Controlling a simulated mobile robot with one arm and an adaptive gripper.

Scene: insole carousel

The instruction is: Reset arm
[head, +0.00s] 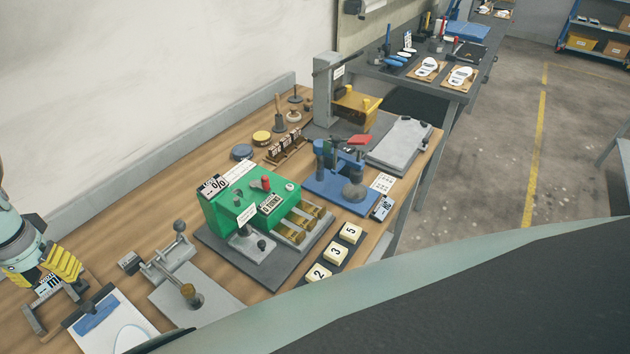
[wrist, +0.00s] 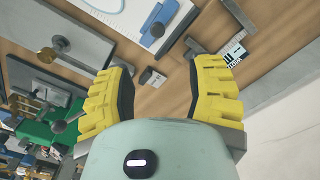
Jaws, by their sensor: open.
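My gripper (head: 62,263) is at the far left of the head view, above the left end of the wooden workbench (head: 150,238). In the wrist view my gripper (wrist: 160,92) shows two yellow ribbed fingers spread apart, with nothing between them but bench top and a small dark block (wrist: 152,78) beyond. My gripper is open and empty. A grey metal bracket with a white label (head: 48,288) lies just below it. A clipboard with a white sheet and blue patch (head: 110,322) lies to its right.
A grey fixture with a lever (head: 165,265) stands right of my gripper. A green machine (head: 245,205), a blue press (head: 335,185) and numbered tiles (head: 335,252) sit farther right. A grey ledge and wall (head: 100,205) run along the back. Open floor (head: 500,150) lies beyond the bench.

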